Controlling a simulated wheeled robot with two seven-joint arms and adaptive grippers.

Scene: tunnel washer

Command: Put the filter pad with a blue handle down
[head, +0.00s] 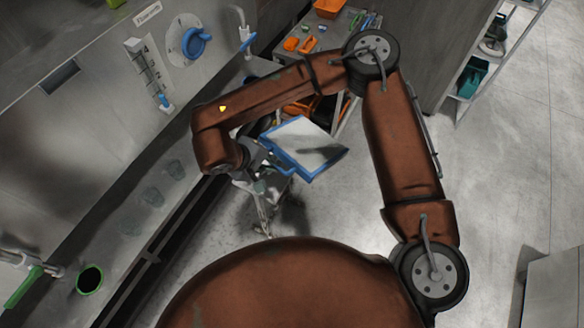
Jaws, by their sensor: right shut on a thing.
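The filter pad (308,140) is a flat white square with a blue edge and handle bar along its near left side. It is held tilted in the air, with a dark shadow across its surface. My right gripper (264,158) is shut on the blue handle side of the pad. My right arm reaches up from the lower right, bends, and comes back to the left above the pad. The fingertips are small and partly hidden by the wrist and pad. My left gripper does not show.
A steel washer panel with a blue round knob (196,42) and a green-rimmed hole (90,279) runs along the left. A grey cart with orange items (299,44) stands behind the arm. Shelves (489,50) stand at upper right.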

